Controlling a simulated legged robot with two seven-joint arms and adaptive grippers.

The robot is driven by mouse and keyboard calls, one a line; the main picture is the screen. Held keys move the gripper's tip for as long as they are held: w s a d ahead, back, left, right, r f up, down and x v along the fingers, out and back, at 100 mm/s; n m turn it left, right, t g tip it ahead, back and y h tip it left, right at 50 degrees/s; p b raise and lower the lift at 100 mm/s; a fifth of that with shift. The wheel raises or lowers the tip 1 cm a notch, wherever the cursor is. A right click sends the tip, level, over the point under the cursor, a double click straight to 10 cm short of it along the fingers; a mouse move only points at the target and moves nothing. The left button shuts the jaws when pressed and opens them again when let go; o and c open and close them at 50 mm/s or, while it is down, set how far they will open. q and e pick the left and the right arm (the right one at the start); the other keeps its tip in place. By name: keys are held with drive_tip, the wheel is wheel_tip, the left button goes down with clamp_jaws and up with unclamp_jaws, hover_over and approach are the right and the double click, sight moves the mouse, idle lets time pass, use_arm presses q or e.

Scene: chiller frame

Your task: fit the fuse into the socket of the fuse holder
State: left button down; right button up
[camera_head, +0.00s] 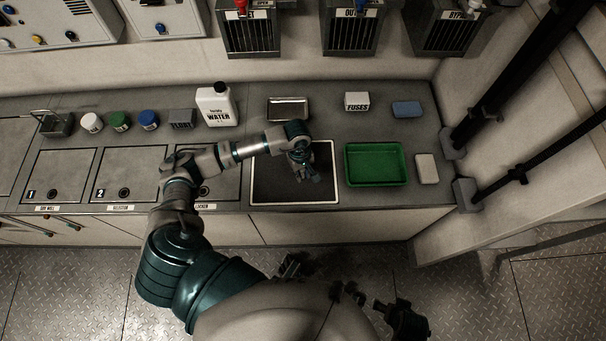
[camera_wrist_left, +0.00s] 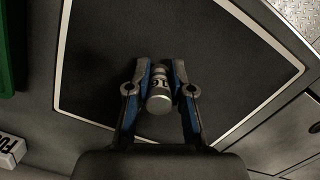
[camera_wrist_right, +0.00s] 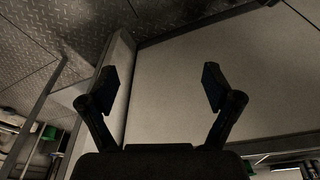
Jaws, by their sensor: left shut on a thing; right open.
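The fuse (camera_wrist_left: 159,98), a small pale cylinder with a metal end cap and dark print, is between the fingers of my left gripper (camera_wrist_left: 161,80) in the left wrist view. That gripper is shut on it, over the dark white-edged mat (camera_wrist_left: 95,95). In the head view my left gripper (camera_head: 303,174) is over the mat's upper right part, and the fuse cannot be made out there. I cannot make out the fuse holder or its socket in any view. My right gripper (camera_wrist_right: 160,85) is open and empty in the right wrist view, away from the counter top.
A green tray (camera_head: 375,183) and a pale block (camera_head: 427,169) lie right of the mat. Behind are a metal tray (camera_head: 288,108), a FUSES box (camera_head: 357,101) and a blue block (camera_head: 407,109). A WATER jug (camera_head: 217,105) and several jars stand left. Dark pipes (camera_head: 500,95) rise at right.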

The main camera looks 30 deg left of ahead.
use_arm(q)
drive_tip(key=shift+f, duration=0.7)
drive_tip(key=c, duration=1)
unclamp_jaws()
drive_tip(key=shift+c, duration=0.2)
drive_tip(key=shift+r, duration=0.15)
